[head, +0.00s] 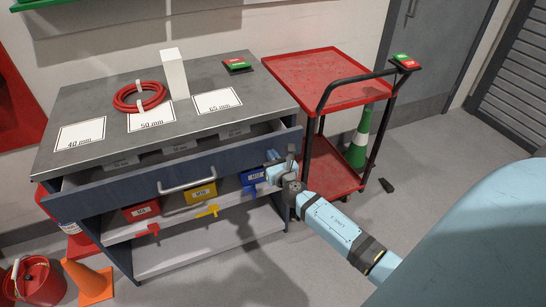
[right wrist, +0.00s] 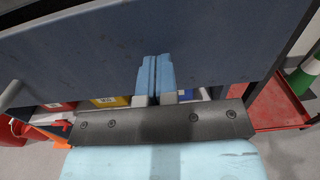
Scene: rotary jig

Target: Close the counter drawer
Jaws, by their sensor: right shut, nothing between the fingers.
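The counter drawer (head: 125,191) is pulled out part way; its dark blue front stands forward of the grey counter top (head: 105,100), with the interior showing behind it. Its metal handle (head: 187,187) is at the middle of the front. My right gripper (head: 272,157) is shut and empty at the right end of the drawer front. In the right wrist view, the shut fingers (right wrist: 156,62) point at the blue drawer front (right wrist: 150,35), close to its lower edge; I cannot tell whether they touch. My left gripper is not in view.
Red, yellow and blue bins (head: 203,191) sit on the shelf below the drawer. A red trolley (head: 315,80) stands right of the counter. An orange cone (head: 88,283) and a red bucket (head: 38,280) are on the floor at left. Labelled cards and a red ring (head: 139,97) lie on top.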

